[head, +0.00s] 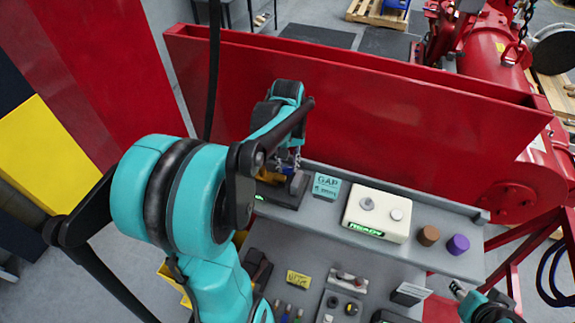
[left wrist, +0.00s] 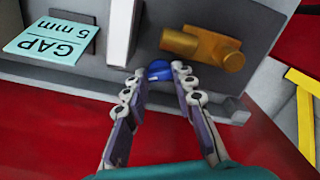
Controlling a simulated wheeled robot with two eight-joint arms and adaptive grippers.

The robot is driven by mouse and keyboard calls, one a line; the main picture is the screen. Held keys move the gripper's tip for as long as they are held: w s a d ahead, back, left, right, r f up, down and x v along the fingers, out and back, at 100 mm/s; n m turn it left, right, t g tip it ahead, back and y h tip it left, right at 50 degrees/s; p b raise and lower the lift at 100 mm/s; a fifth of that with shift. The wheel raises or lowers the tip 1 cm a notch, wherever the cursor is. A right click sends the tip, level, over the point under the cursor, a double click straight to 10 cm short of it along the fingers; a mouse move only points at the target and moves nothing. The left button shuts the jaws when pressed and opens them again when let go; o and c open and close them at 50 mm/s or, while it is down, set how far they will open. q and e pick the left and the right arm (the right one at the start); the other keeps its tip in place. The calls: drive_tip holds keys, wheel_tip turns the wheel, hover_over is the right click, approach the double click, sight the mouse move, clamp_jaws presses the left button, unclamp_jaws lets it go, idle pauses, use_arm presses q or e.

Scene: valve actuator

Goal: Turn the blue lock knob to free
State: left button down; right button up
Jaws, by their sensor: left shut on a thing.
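The blue lock knob (left wrist: 158,70) is small and sits between the two fingertips of my left gripper (left wrist: 157,76) in the left wrist view. The fingers are closed in on it from both sides. In the head view my left gripper (head: 289,160) reaches down to the dark device at the left end of the shelf, and its arm hides part of it. A brass fitting (left wrist: 203,47) is mounted just beside the knob; its exact lock position is not readable. My right gripper (head: 458,288) shows at the lower right of the head view, away from the knob.
A teal "GAP 5 mm" sign (head: 326,186) stands beside the device. A cream box (head: 377,215) with a green "READY" display, a brown cylinder (head: 428,236) and a purple cylinder (head: 458,244) are farther right. A tall red wall (head: 350,110) rises close behind the shelf.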

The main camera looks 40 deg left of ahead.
use_arm(q)
drive_tip(key=shift+n, duration=0.4)
